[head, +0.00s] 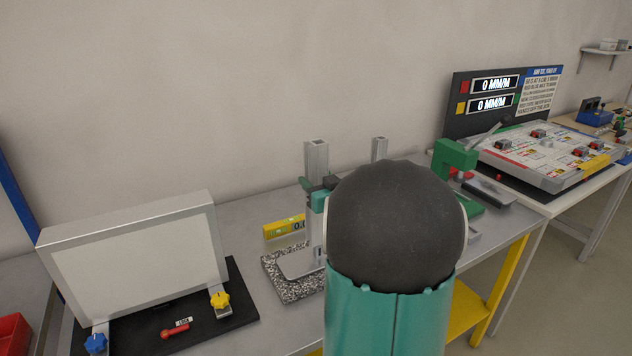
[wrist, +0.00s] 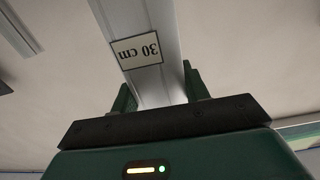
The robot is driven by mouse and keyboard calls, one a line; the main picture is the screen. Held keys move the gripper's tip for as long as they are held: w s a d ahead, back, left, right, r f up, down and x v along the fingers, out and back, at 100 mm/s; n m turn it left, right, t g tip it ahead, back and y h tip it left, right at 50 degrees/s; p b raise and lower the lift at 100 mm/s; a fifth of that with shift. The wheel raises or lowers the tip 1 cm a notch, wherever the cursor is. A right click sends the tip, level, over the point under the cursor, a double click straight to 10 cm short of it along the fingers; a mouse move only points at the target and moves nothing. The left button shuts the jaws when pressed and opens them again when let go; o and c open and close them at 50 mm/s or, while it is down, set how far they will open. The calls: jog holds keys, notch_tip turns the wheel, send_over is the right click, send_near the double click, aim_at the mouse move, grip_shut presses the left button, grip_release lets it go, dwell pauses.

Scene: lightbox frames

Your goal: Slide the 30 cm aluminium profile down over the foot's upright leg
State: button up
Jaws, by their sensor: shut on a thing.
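The aluminium profile (head: 316,158) stands upright in the head view. In the wrist view the profile (wrist: 150,20) carries a "30 cm" label and passes between the two green fingers. My gripper (head: 318,188) is shut on it; the fingers also show in the wrist view (wrist: 156,88). The foot (head: 297,264) is a light grey plate on a speckled stone slab (head: 288,287), below the profile. Upright metal continues down to the foot. I cannot tell where profile and leg meet, or whether one is around the other. My arm hides the right side.
A second upright profile (head: 379,148) stands behind my arm. A yellow level (head: 284,227) is behind the slab. A pale panel (head: 135,262) on a black mat stands left. A green clamp-like device (head: 456,158) is at right. Bare bench lies between panel and slab.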

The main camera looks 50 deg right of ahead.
jog(key=shift+f, duration=2.75)
jog(key=o, duration=1.2)
jog(key=shift+o, duration=0.2)
jog(key=shift+f, duration=0.1)
jog(key=shift+s, duration=0.1)
jog(key=v, duration=1.3)
jog(key=shift+s+a, duration=0.2)
jog(key=shift+s, duration=0.1)
jog(key=shift+w, duration=0.1)
